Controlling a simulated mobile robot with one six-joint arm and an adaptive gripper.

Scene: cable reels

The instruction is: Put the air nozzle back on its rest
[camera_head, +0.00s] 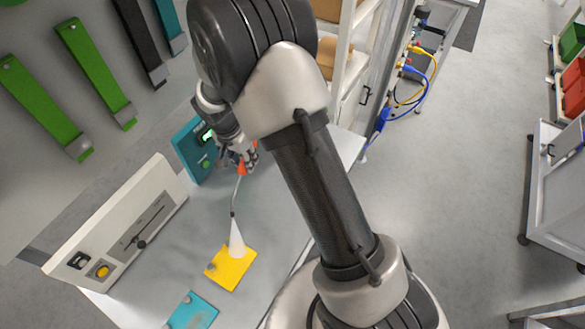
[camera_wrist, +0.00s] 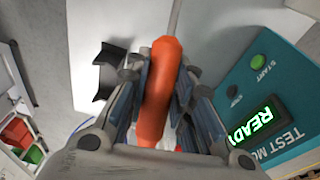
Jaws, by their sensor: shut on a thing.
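My gripper (camera_head: 243,160) is shut on the orange handle of the air nozzle (camera_wrist: 160,90), which lies between the finger pads in the wrist view. The nozzle's thin grey tube (camera_head: 236,192) runs down from the gripper in the head view. From its dark tip, a pale white cone (camera_head: 237,238) widens toward a yellow square (camera_head: 231,268) on the bench. A black forked bracket (camera_wrist: 106,72) shows left of the gripper in the wrist view; it looks like a rest and holds nothing visible.
A teal test box (camera_wrist: 268,98) with a lit READY display stands close right of the gripper. A white panel (camera_head: 125,222) with a yellow button stands at the bench's left. A teal square (camera_head: 193,312) lies nearer. Shelves (camera_head: 352,60) and cables stand behind.

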